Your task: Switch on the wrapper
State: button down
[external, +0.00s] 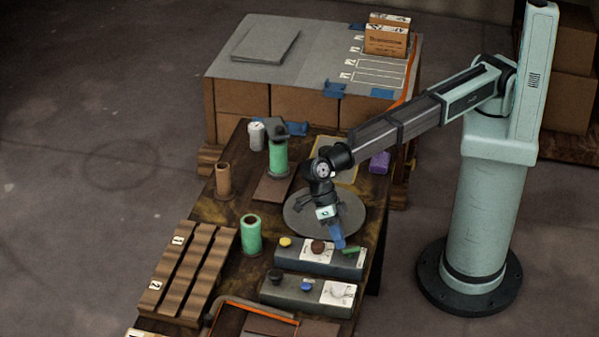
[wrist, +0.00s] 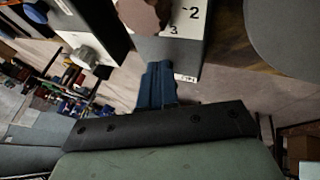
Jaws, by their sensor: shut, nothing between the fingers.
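My gripper (external: 338,240) points down with its blue fingers shut and empty, at the right part of the upper control box (external: 300,259). The fingertips are close to a green lever (external: 352,250); I cannot tell whether they touch it. This box also carries a yellow button (external: 286,242) and a brown knob (external: 318,247) on a white dial. A round grey turntable (external: 300,217), perhaps the wrapper, lies just behind the box. In the wrist view the shut blue fingers (wrist: 157,86) are beside the box end, near the brown knob (wrist: 145,14); the green lever is hidden.
A second control box (external: 288,295) stands in front, with black, blue and white controls. Green spools (external: 251,236), a brown tube (external: 223,180) and a slatted wooden rack (external: 190,270) are at left. A carton stack (external: 285,108) stands behind.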

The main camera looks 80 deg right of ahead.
jog(key=shift+s, duration=0.95)
jog(key=shift+s, duration=0.15)
jog(key=shift+w+d, duration=0.3)
jog(key=shift+w, duration=0.05)
jog(key=w, duration=0.1)
jog(key=w+d+r, duration=0.1)
jog(key=w+d, duration=0.1)
jog(key=shift+w+r, duration=0.25)
jog(key=shift+w, duration=0.05)
jog(key=w+r, duration=0.5)
jog(key=r, duration=0.2)
jog(key=shift+d+r, duration=0.3)
jog(key=shift+r, duration=0.05)
